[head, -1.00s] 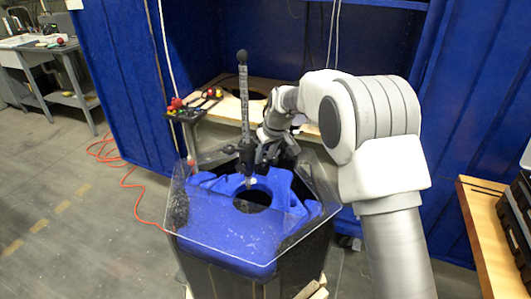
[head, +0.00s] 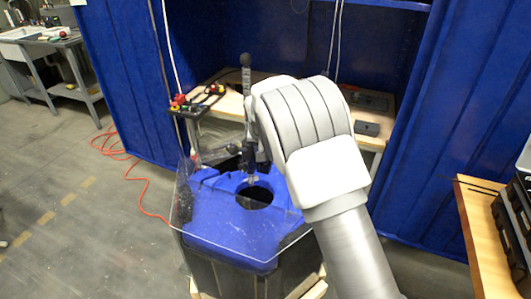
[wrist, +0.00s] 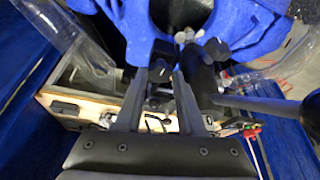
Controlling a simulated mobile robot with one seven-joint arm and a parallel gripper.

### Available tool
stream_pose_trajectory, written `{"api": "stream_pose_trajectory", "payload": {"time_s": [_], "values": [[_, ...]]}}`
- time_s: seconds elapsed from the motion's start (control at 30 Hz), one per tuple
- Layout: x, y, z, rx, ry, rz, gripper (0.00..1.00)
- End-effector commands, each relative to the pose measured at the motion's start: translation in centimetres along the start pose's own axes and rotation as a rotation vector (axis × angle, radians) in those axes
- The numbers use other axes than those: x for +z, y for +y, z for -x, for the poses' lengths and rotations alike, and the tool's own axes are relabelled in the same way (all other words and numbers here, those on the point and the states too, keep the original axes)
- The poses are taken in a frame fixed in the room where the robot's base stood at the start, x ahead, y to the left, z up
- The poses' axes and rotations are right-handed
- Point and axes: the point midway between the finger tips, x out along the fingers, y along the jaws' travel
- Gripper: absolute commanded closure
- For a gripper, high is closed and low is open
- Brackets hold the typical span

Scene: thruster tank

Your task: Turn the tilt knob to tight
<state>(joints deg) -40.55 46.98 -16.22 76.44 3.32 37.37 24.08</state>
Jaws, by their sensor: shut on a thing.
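The thruster's dark upright shaft (head: 246,90), with a black ball on top, stands at the back of the blue tank insert (head: 225,215). Its black clamp (head: 250,155) is low on the shaft, partly covered by my arm. In the wrist view, my gripper (wrist: 160,78) has its two fingers closed in on the dark tilt knob (wrist: 160,92) between them. The knob's outline is hard to separate from the black fingers and clamp. Its turn angle cannot be read. In the head view my arm hides the gripper and the knob.
A clear panel (head: 185,215) edges the tank. A wooden bench (head: 225,100) with red and yellow parts (head: 180,102) is behind. Blue walls (head: 125,90) flank it. A wooden table (head: 480,240) is at right. An orange cable (head: 145,195) lies on the floor at left.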

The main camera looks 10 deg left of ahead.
Motion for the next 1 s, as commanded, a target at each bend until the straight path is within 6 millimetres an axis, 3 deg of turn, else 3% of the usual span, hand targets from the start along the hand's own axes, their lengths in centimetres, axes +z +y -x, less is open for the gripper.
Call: {"api": "stream_pose_trajectory", "payload": {"time_s": [0.53, 0.57, 0.7, 1.0], "values": [[-0.02, -0.02, 0.00, 0.008, 0.001, -0.022, 1.00], [-0.02, -0.02, 0.00, 0.008, 0.001, -0.022, 0.56], [-0.01, -0.05, 0.01, 0.008, 0.001, -0.022, 0.31], [-0.01, -0.32, 0.04, 0.003, 0.003, -0.019, 0.31]]}}
